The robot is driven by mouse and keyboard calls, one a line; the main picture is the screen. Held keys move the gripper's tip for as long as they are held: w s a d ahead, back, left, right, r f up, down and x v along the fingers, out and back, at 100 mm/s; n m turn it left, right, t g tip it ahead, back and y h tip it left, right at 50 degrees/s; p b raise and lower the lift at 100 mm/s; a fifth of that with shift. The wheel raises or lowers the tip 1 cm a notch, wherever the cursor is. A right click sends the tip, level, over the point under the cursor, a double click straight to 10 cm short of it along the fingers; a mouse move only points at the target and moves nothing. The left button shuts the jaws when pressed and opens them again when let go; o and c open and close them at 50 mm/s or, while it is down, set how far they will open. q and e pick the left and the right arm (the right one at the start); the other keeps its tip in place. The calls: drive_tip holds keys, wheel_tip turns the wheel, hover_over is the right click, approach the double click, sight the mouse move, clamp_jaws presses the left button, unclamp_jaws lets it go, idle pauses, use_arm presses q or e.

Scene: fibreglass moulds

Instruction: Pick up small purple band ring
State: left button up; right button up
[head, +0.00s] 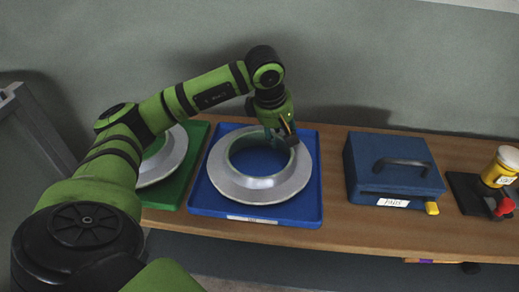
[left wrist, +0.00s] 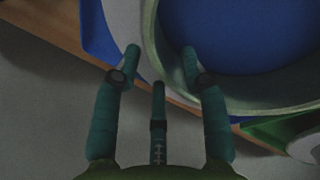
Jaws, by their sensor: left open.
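A pale grey ring-shaped mould (head: 235,183) with a wide sloping flange lies in a blue tray (head: 313,205). No purple band shows clearly on it. My left gripper (head: 284,138) is at the ring's far right side, over its rim. In the left wrist view the left gripper (left wrist: 160,62) is open, with its fingers apart and nothing held. The ring's rim (left wrist: 150,28) passes between the two upper fingertips in that picture; I cannot tell whether they touch it. My right gripper is not in view.
A second grey ring (head: 165,168) lies in a green tray (head: 178,192), partly behind my arm. A small purple and orange patch (head: 427,261) shows below the table's front edge.

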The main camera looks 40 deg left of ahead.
use_arm(q)
clamp_jaws()
drive_tip(key=shift+r, duration=0.1)
